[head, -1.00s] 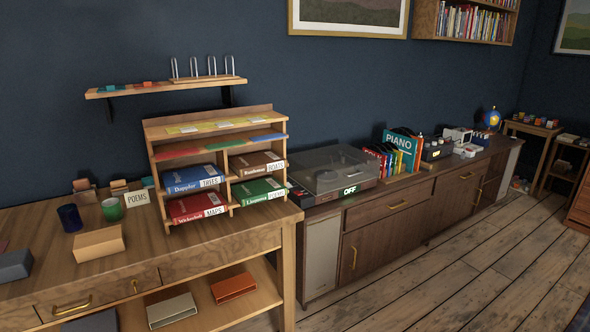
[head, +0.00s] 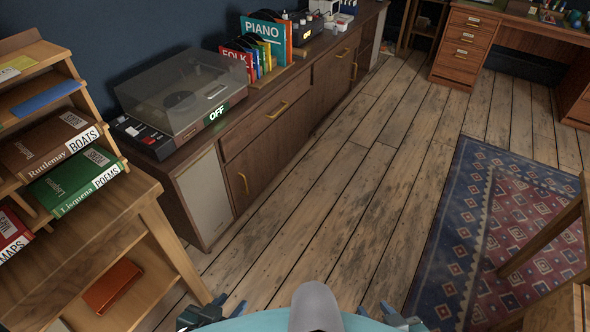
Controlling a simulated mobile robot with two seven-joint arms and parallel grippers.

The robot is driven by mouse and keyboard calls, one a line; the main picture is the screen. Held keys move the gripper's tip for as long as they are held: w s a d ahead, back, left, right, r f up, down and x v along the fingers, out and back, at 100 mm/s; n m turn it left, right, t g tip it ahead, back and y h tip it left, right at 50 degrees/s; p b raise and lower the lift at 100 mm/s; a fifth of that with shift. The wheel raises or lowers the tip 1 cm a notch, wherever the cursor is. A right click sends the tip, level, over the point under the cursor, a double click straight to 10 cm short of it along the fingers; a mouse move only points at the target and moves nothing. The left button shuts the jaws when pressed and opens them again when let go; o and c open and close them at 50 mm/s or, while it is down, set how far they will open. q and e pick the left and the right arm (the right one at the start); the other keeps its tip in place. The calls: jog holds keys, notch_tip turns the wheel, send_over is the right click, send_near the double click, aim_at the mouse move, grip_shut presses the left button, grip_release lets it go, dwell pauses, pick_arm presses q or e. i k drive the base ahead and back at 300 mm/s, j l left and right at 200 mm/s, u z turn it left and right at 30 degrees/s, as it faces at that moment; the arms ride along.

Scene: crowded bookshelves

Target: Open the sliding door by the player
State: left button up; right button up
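The record player (head: 182,97) with a clear lid and an "OFF" sign sits on the near end of a long dark wood cabinet (head: 324,103).
A pale speaker-like panel (head: 206,199) fills the cabinet's near end. A wooden table (head: 100,222) with a book rack stands at left. Wood floor (head: 330,205) is clear before the cabinet. A patterned rug (head: 460,235) and wooden furniture (head: 555,235) lie at right.

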aim_at(252, 170)
jog(key=i+l+z, duration=0.15)
jog(key=i+z, duration=0.3)
jog(key=i, duration=0.25)
jog(key=i+j+z, duration=0.15)
jog(key=i+z, duration=0.3)
jog(key=i, duration=0.3)
jog(key=i+l+z, duration=0.1)
jog(key=i+z, duration=0.75)
jog(key=i+j+z, duration=0.2)
jog(key=z, duration=0.2)
jog(key=i+l+u, duration=0.2)
jog(key=i+u, duration=0.2)
jog(key=i, duration=0.2)
jog(key=u, duration=3.35)
